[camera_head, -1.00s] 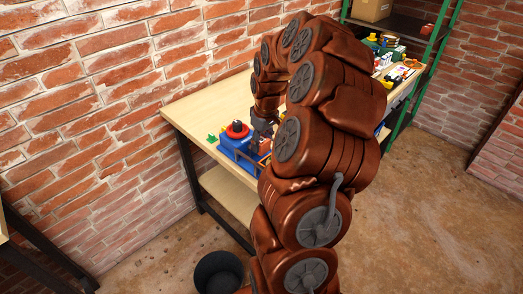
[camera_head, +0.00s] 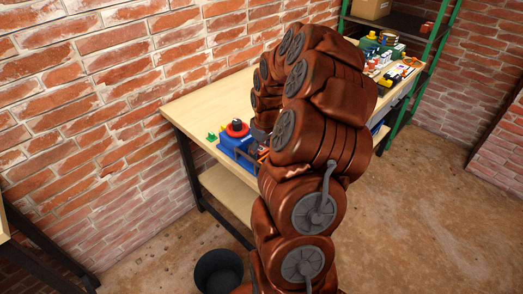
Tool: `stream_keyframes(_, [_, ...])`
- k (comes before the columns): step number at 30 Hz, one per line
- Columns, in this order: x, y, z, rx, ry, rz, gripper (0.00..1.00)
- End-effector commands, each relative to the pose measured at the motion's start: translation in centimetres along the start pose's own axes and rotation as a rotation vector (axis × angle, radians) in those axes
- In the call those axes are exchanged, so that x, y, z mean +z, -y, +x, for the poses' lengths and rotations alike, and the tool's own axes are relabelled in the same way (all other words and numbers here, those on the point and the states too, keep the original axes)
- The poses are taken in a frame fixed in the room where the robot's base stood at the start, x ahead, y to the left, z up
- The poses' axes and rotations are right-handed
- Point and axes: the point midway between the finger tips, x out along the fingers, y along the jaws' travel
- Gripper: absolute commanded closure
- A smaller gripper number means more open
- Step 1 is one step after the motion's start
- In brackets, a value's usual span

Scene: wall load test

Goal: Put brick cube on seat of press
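The blue press (camera_head: 229,151) stands on the near left end of the wooden workbench, with a red and black round part (camera_head: 237,128) on top. A small part of my gripper (camera_head: 259,136) shows as dark grey beside the press on its right. My own arm hides most of it, and its fingers cannot be made out. Small orange-brown shapes (camera_head: 262,152) show at the right end of the press, below the gripper. I cannot tell whether one of them is the brick cube. The seat of the press is not clearly visible.
The wooden workbench (camera_head: 190,108) runs along the brick wall, its left top mostly bare. A small green item (camera_head: 211,137) lies left of the press. Several coloured items crowd the far end near a green-framed shelf (camera_head: 438,45). A black bin (camera_head: 218,271) stands on the floor.

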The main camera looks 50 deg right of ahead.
Motion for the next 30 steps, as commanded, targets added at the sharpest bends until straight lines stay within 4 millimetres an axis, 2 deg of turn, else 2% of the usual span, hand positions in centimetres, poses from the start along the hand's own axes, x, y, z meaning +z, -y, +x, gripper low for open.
stream_keyframes(14, [-0.1, 0.0, -0.6, 0.000, -0.001, 0.000, 0.29])
stream_keyframes(20, [-0.1, 0.0, -3.2, 0.000, -0.003, 0.000, 0.29])
stream_keyframes(24, [-0.2, -0.1, -6.2, 0.004, -0.006, 0.000, 0.29])
stream_keyframes(30, [-0.1, 0.0, -9.7, 0.001, -0.003, 0.000, 0.29])
